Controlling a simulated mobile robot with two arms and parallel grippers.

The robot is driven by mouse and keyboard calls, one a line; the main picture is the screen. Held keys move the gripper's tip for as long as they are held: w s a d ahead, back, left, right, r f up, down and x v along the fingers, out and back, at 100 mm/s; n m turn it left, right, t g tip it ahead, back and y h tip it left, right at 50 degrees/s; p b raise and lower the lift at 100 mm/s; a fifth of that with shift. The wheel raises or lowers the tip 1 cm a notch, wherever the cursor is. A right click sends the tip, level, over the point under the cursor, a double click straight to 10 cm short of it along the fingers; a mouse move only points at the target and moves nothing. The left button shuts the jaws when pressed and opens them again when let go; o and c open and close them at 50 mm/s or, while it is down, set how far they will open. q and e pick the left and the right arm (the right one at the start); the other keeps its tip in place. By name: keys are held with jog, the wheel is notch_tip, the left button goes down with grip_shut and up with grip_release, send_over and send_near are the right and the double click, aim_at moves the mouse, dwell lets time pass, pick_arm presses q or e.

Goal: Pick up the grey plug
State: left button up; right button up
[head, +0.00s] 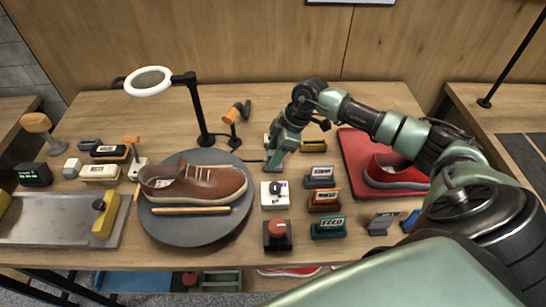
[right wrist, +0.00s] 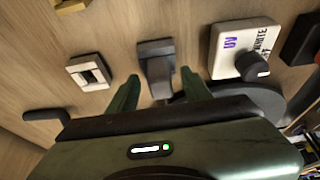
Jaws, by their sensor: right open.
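The grey plug (right wrist: 157,62) shows in the right wrist view as a dark grey block with a raised middle part, lying on the wooden table. My right gripper (right wrist: 160,80) is open, with one fingertip on each side of the plug's near end. Nothing shows clamped between the fingers; whether they touch the plug I cannot tell. In the head view my right gripper (head: 273,168) points down over the table, just behind a white box with a black knob (head: 274,193). The plug is not clearly visible there. My left gripper is out of view.
A white-framed socket or switch (right wrist: 88,72) lies left of the plug in the wrist view. The white box (right wrist: 228,40) is close on the right. A round grey mat (head: 190,230) with a brown shoe (head: 205,184) stands left. Labelled brushes (head: 323,199) stand right.

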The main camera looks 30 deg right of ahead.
grip_shut()
